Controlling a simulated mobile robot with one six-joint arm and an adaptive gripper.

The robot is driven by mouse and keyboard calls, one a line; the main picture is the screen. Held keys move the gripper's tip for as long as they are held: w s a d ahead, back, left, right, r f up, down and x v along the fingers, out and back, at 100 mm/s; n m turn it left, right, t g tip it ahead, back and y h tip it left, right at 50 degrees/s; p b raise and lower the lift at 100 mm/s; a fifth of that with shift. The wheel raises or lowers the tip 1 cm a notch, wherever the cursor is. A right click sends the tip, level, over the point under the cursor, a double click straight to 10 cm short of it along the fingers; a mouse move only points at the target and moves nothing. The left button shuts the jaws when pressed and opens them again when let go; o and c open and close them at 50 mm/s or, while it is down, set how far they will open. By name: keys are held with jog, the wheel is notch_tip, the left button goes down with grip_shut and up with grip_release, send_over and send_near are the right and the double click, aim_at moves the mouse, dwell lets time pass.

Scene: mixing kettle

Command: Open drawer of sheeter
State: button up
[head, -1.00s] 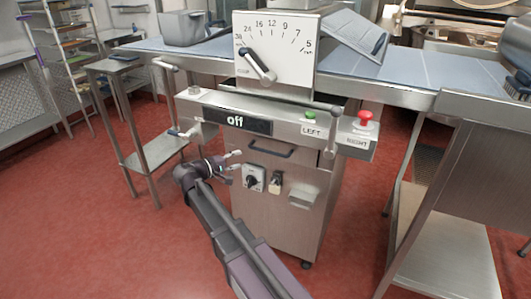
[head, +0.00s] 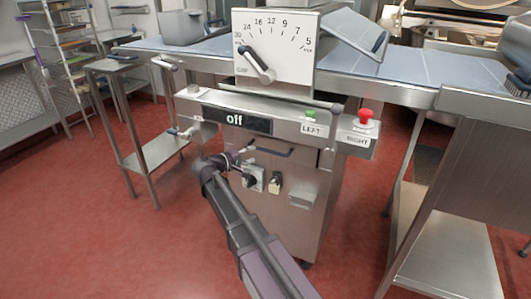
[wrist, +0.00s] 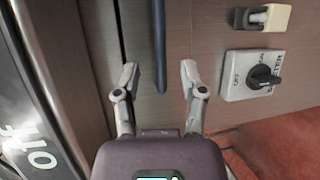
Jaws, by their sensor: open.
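The sheeter (head: 235,175) is a steel machine with a dial on top and a front bar showing "off". Its drawer front has a dark bar handle (head: 270,151) just below that bar, and the drawer looks closed. In the wrist view the handle (wrist: 160,45) runs vertically down from the top edge. My gripper (head: 247,155) is near the handle's left end. In the wrist view my gripper (wrist: 160,80) is open, one finger on each side of the handle's line. The handle's lower end reaches between the fingertips; I see no contact.
A rotary switch (head: 252,178) and a small socket (head: 275,182) sit below the handle. The "off" display (head: 236,121), green button (head: 311,114) and red button (head: 365,117) are above. A steel side table (head: 160,151) stands left. Red floor in front is clear.

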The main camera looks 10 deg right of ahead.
aim_at(264, 150)
jog(key=b+x, duration=0.1)
jog(key=x, duration=0.6)
jog(key=shift+d, duration=0.1)
grip_shut()
